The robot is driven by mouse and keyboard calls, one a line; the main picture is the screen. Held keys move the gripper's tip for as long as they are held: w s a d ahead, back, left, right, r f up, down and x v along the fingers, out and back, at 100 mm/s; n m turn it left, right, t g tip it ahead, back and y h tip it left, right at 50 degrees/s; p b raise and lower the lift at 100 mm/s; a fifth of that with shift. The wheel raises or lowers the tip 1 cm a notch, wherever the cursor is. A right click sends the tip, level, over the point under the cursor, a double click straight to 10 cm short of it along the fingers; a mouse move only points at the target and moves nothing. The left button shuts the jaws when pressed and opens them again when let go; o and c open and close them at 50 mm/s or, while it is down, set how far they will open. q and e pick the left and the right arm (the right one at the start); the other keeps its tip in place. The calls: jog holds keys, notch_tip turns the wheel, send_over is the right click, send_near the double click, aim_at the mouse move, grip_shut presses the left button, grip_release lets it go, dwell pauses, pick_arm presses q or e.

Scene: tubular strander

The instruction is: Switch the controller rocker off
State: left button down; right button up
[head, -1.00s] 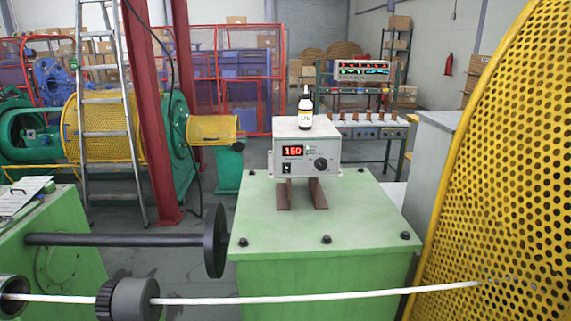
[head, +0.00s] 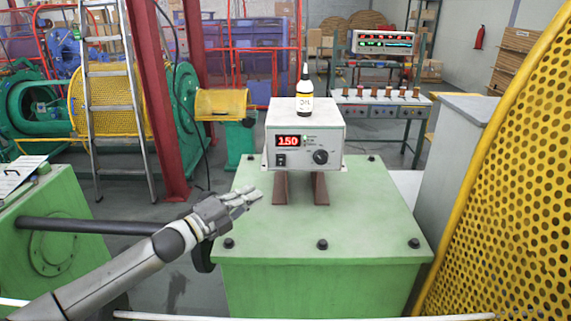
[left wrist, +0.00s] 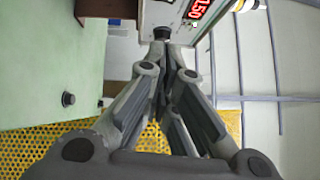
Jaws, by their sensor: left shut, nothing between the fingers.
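The controller (head: 305,137) is a pale grey box on two brown supports, with a red display (head: 288,141) lit at 1.50. Its small black rocker (head: 281,160) sits below the display at the left; its position is too small to tell. A round black knob (head: 320,157) is to the right. My left gripper (head: 256,194) is shut and empty, below and left of the rocker and apart from it. In the left wrist view, the closed fingers (left wrist: 162,48) point toward the controller (left wrist: 160,12), which is partly cut off. My right gripper is not in view.
An oil bottle (head: 304,92) stands on the controller. The green cabinet (head: 355,220) under it has several bolts on top. A yellow perforated guard (head: 510,170) rises at the right. A dark bar (head: 90,226) lies behind my left arm.

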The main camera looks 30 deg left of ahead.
pick_arm(q)
jog(key=b, duration=0.1)
send_near(281, 161)
jog(key=w+d, duration=0.4)
jog(key=d, duration=0.1)
jog(key=shift+w+a+r, duration=0.15)
jog(key=shift+w+a, duration=0.15)
jog(key=shift+w, duration=0.2)
jog(key=shift+w+a+r, duration=0.15)
jog(key=shift+w+a, duration=0.15)
jog(key=shift+w, duration=0.2)
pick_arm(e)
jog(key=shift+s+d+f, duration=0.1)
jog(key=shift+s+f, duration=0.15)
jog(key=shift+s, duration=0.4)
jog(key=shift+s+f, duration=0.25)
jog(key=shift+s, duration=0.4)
